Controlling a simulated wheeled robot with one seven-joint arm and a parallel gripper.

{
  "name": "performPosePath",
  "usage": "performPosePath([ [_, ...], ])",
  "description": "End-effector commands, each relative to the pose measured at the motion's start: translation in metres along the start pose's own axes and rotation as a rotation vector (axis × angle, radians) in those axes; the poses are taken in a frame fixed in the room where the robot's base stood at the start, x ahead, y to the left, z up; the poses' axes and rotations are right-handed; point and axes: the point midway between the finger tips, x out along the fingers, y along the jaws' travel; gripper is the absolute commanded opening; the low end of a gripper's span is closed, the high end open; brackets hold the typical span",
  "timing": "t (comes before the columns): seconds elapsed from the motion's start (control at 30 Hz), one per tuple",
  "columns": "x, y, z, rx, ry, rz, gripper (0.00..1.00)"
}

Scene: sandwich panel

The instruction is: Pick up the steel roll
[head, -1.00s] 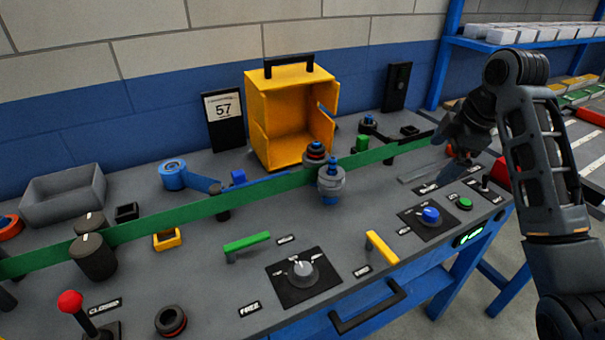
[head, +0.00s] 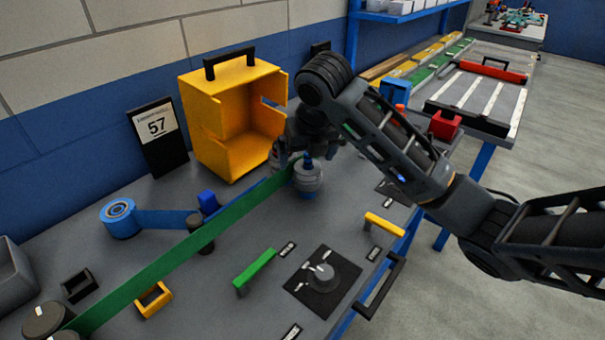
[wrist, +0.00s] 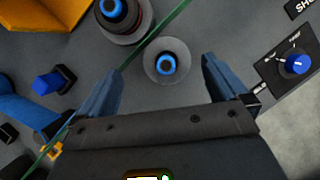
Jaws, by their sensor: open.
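The steel roll (head: 307,181), a grey cylinder with a blue core, stands upright on the bench beside the green belt (head: 190,252). In the wrist view the roll (wrist: 152,71) is seen from above, between my two fingers. My gripper (wrist: 163,65) is open, with one finger on each side of the roll and a visible gap to each. In the head view my gripper (head: 309,152) is just above and behind the roll, and my arm comes in from the right. Whether the fingertips reach down to the roll's height I cannot tell.
A second, darker roll with a blue core (wrist: 114,9) stands close behind, across the belt. The open yellow box (head: 228,163) is behind left. A black knob panel (head: 322,283) and yellow handle (head: 384,222) are in front. A blue tape roll (head: 120,218) is left.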

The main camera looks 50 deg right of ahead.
Motion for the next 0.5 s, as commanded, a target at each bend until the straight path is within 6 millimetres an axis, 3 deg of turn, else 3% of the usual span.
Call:
performPosePath([
  [0.3,0.041,-0.007,-0.005,0.003,0.004,0.000,1.00],
  [0.5,0.051,-0.007,-0.004,0.003,0.000,-0.001,1.00],
])
